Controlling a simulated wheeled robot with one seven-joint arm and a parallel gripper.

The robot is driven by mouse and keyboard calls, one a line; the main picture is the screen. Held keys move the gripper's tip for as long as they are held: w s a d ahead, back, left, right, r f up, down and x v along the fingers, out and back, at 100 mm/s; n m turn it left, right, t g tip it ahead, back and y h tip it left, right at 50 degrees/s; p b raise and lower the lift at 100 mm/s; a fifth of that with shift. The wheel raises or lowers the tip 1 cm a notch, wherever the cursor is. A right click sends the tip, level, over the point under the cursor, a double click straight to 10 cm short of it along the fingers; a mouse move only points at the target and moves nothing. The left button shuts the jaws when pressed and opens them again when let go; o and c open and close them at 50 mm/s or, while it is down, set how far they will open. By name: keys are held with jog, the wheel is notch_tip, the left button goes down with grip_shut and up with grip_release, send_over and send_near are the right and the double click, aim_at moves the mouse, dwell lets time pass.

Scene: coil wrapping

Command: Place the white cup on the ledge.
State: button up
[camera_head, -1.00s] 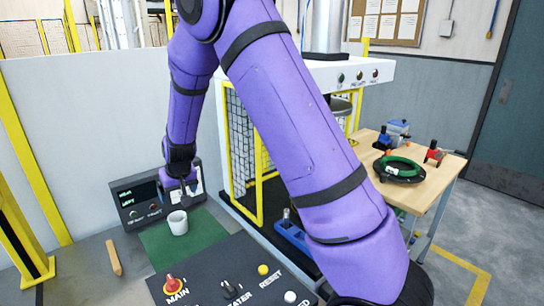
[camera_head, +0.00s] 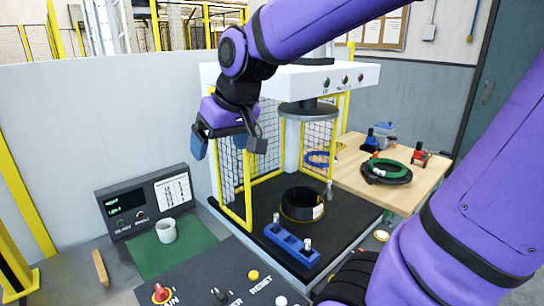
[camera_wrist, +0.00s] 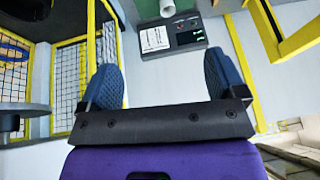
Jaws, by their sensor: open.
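The white cup (camera_head: 166,230) stands upright on the green mat (camera_head: 150,262), in front of the dark display box. In the wrist view the cup (camera_wrist: 167,7) shows at the top edge, partly cut off. My gripper (camera_head: 228,148) is raised in the air, up and to the right of the cup and well apart from it. Its two blue-padded fingers (camera_wrist: 165,85) are spread wide with nothing between them. I cannot tell for sure which surface is the ledge.
The display box (camera_head: 150,200) stands behind the mat. A control panel (camera_head: 220,285) with knobs lies in front. A yellow-framed mesh cage (camera_head: 245,185) with a black coil (camera_head: 302,204) inside stands to the right. A wooden table (camera_head: 350,175) holds a green-and-black coil (camera_head: 386,171). A wooden stick (camera_head: 101,268) lies left.

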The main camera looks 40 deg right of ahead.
jog(key=shift+o, duration=0.5)
jog(key=s+d+h, duration=0.1)
jog(key=s, duration=1.1)
jog(key=shift+s+d+r, duration=0.3)
jog(key=shift+s+r, duration=0.1)
jog(key=m+t+y, duration=0.2)
jog(key=m+y, duration=0.5)
jog(key=m, duration=2)
send_over(166, 226)
jog(key=s+d, duration=0.5)
jog(key=s, duration=0.3)
notch_tip(166, 226, down, 33)
jog(key=x, duration=1)
jog(key=shift+a+f, duration=0.15)
jog(key=shift+f, duration=0.05)
